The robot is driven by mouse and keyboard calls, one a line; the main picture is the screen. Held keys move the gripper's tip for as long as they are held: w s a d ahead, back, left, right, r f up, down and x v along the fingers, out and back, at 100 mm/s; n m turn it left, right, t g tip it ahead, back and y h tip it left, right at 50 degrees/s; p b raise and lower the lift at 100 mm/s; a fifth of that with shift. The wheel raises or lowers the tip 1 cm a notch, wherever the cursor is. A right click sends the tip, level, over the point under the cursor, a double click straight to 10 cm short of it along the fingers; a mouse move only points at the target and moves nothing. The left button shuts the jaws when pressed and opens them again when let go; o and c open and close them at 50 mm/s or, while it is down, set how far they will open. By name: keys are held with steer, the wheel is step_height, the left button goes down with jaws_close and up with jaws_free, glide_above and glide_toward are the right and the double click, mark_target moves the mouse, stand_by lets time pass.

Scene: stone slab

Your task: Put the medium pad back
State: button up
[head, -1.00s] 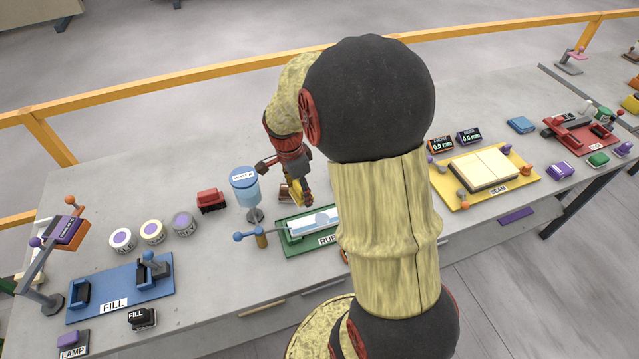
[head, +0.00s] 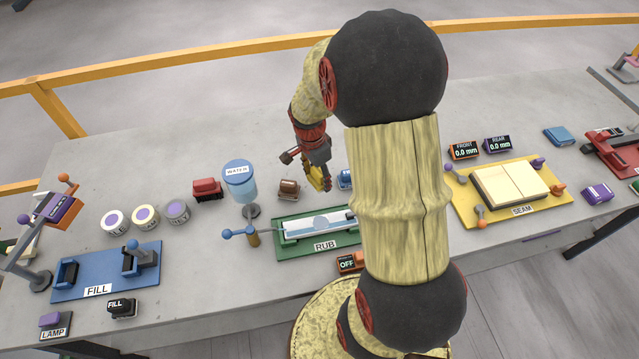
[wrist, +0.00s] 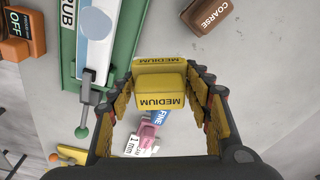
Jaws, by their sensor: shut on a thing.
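The yellow medium pad (wrist: 159,103), lettered MEDIUM, is between my fingers (wrist: 160,88) in the wrist view. My gripper (head: 321,178) is shut on it, pointing down behind the green RUB station (head: 293,246). In the head view the pad shows only as a bit of yellow at the fingertips. The brown coarse pad (head: 289,189) lies just left of my gripper; it also shows in the wrist view (wrist: 205,14). The blue fine pad (head: 344,179) is just to the right, partly hidden by my arm. I cannot tell whether the held pad touches the slab.
The blue water dispenser (head: 239,180) stands left of my gripper, with a red block (head: 207,190) beyond it. The yellow SEAM station (head: 475,210) is to the right. The slab behind my gripper is clear.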

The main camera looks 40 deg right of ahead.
steer(key=w+d+f, duration=0.2)
steer(key=f, duration=0.1)
steer(key=w+d+f+b, duration=0.1)
steer(key=f, duration=0.1)
steer(key=shift+f, duration=0.25)
steer(key=shift+f+b, duration=0.45)
steer(key=shift+f, duration=1.1)
steer(key=shift+f, duration=0.15)
steer(key=o, duration=1)
steer(key=shift+o, duration=0.6)
